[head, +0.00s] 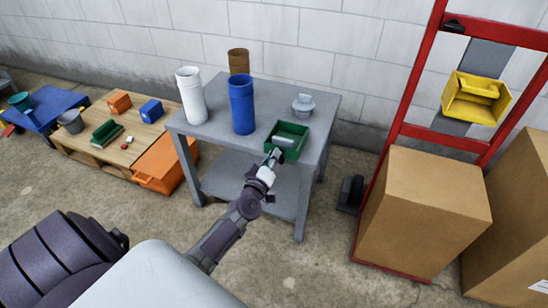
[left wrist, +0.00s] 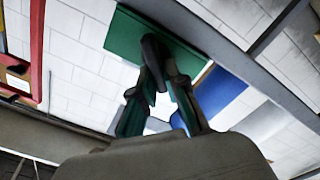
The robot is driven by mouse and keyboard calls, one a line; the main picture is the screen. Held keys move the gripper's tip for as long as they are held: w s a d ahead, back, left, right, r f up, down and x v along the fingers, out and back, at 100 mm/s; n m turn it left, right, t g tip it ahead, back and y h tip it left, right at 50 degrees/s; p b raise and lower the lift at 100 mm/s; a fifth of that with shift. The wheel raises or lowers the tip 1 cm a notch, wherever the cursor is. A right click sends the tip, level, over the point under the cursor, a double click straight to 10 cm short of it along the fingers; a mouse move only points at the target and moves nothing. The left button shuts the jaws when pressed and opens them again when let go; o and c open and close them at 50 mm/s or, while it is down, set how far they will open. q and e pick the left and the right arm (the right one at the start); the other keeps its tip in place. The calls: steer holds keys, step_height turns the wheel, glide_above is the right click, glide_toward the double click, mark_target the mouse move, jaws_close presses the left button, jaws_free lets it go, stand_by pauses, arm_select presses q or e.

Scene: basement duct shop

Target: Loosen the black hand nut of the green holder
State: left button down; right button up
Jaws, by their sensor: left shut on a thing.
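The green holder (head: 291,130) is an open box at the front right corner of the grey table, with a light grey piece inside it. In the left wrist view it is a green panel (left wrist: 124,36) at the top. My left gripper (head: 274,156) reaches its near side from the front. In the left wrist view the fingers of my left gripper (left wrist: 160,72) close on the black hand nut (left wrist: 152,48), a dark rounded piece against the green panel. The fingers hide part of the nut. In the head view I cannot make the nut out. My right gripper is not in view.
On the grey table (head: 212,128) stand a blue cylinder (head: 242,108), a white cylinder (head: 191,98), a brown cylinder (head: 238,62) and a grey lidded pot (head: 303,104). A red rack (head: 395,120) and a cardboard box (head: 425,205) stand to the right. A wooden pallet (head: 95,150) is left.

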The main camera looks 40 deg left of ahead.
arm_select(q)
steer(key=shift+a+f+n+b, duration=0.15)
steer(key=shift+n+b, duration=0.25)
steer(key=shift+n, duration=1.05)
steer(key=shift+f+n+b, duration=0.2)
steer(key=shift+n+b, duration=0.15)
steer(key=shift+n, duration=1.05)
steer(key=shift+a+f+n+b, duration=0.15)
steer(key=shift+n+b, duration=0.25)
steer(key=shift+n, duration=1.05)
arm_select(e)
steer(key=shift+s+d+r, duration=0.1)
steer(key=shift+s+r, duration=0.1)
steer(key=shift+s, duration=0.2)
arm_select(q)
steer(key=shift+d, duration=0.1)
steer(key=c, duration=1.2)
jaws_free()
steer(key=shift+s, duration=0.15)
steer(key=v, duration=1.1)
steer(key=shift+s+d, duration=0.2)
steer(key=shift+s, duration=0.2)
